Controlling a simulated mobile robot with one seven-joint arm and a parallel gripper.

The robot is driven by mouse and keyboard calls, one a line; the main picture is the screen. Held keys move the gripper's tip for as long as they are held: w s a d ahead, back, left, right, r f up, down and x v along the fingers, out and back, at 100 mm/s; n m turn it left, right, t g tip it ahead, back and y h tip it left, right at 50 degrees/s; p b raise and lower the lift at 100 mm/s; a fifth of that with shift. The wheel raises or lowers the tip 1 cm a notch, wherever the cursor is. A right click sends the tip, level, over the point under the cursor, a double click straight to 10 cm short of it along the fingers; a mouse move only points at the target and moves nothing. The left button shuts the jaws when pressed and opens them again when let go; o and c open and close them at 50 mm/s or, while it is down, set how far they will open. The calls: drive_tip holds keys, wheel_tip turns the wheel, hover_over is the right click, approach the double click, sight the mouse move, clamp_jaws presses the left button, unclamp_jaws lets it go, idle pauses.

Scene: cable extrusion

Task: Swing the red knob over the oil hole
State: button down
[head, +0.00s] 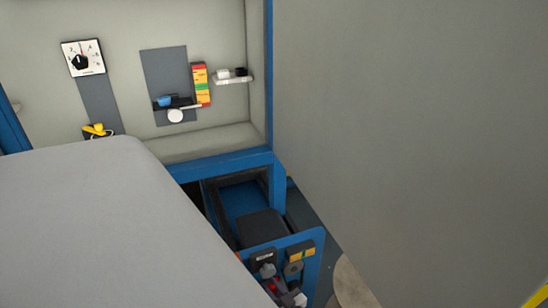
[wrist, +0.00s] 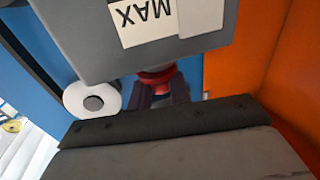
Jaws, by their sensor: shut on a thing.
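The red knob (wrist: 155,78) shows in the wrist view under a grey box, with only part of it visible. My gripper (wrist: 162,92) has dark fingers at the knob and is shut on it. The gripper's dark and grey body fills the lower part of that view. In the head view a small red part (head: 273,285) shows low in the picture, among dark and pale parts on the blue machine front. I cannot make out the oil hole in either view.
The grey box (wrist: 95,30) with an upside-down MAX label sits close above the knob. A white disc (wrist: 92,99) is to the left and an orange panel (wrist: 272,55) to the right. Large grey surfaces block much of the head view. A blue frame (head: 225,164) crosses its middle.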

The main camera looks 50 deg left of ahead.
drive_tip(key=shift+s+a+m+t, duration=0.15)
drive_tip(key=shift+m+t, duration=0.35)
drive_tip(key=shift+t, duration=0.2)
drive_tip(key=c, duration=1.3)
unclamp_jaws()
drive_tip(key=shift+c, duration=0.2)
drive_tip(key=s+d, duration=0.1)
drive_tip(key=d, duration=1.2)
drive_tip(key=shift+s+d, duration=0.2)
drive_tip(key=shift+d, duration=0.15)
drive_tip(key=shift+r, duration=0.15)
